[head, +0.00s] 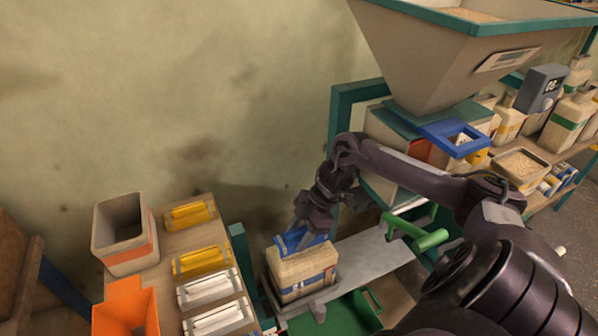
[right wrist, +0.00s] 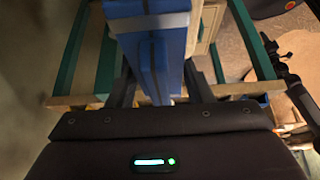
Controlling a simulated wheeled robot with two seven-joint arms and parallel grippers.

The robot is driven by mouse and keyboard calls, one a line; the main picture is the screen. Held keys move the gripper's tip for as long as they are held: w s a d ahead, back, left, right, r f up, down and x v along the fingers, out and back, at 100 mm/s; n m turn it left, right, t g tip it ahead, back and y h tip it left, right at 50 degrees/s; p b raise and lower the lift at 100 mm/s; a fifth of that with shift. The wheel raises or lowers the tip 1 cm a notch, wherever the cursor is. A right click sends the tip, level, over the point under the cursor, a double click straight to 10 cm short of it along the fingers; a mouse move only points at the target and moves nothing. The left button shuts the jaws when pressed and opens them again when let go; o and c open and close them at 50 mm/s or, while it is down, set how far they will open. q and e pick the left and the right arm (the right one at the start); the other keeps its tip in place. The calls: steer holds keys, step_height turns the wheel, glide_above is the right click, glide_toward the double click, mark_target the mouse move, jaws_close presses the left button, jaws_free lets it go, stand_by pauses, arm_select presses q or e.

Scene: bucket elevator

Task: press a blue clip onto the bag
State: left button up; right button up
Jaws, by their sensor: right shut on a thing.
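A tan paper bag (head: 303,277) with a printed band stands upright on a grey metal shelf (head: 350,262). A blue clip (head: 288,241) lies along the top of the bag. My right gripper (head: 308,238) comes down from above and is shut on the blue clip. In the right wrist view the blue clip (right wrist: 157,65) runs between the dark fingers. Whether the clip is fully seated on the bag's top cannot be told, as the gripper hides part of it. My left gripper is not in view.
Yellow clips (head: 201,261) and white clips (head: 208,289) lie on a wooden bench at left, beside a square bin (head: 124,233) and an orange bin (head: 126,308). A green handle (head: 417,233) is right of the bag. A hopper (head: 455,60) hangs above.

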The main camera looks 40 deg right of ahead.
steer(key=o, duration=1.1)
steer(key=shift+c, duration=0.2)
steer(key=b+v, duration=0.1)
steer(key=v, duration=0.6)
steer(key=shift+d+r, duration=0.15)
steer(key=shift+r, duration=0.15)
